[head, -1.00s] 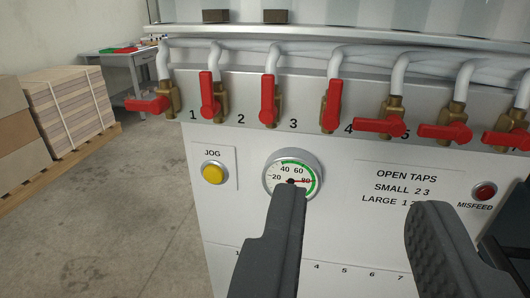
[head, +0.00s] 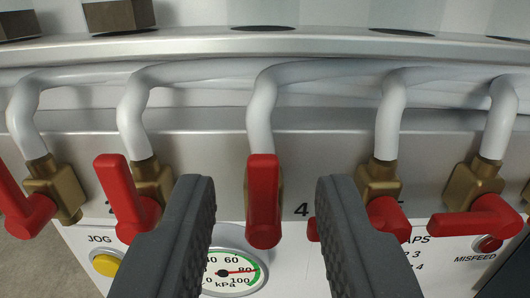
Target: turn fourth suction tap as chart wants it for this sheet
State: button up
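The fourth suction tap (head: 263,205) has a red handle that stands upright, in line with its white hose. The number 4 is printed just right of it. My gripper (head: 267,188) is open, with one dark finger on each side of this handle and a gap on both sides. The chart (head: 411,253) is mostly hidden behind the right finger; only "APS", a 3 and a 4 show. In the earlier view it read "OPEN TAPS, SMALL 2 3, LARGE 1 2", the rest covered.
The third tap (head: 122,190) is upright, left of the left finger. The fifth tap (head: 388,215) is partly behind the right finger, its handle sideways. The sixth tap (head: 475,223) is sideways. A gauge (head: 235,275), a yellow jog button (head: 105,265) and a misfeed lamp (head: 488,244) sit below.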

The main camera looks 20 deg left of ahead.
jog(key=shift+w+a, duration=0.1)
jog(key=shift+w, duration=0.2)
grip_shut()
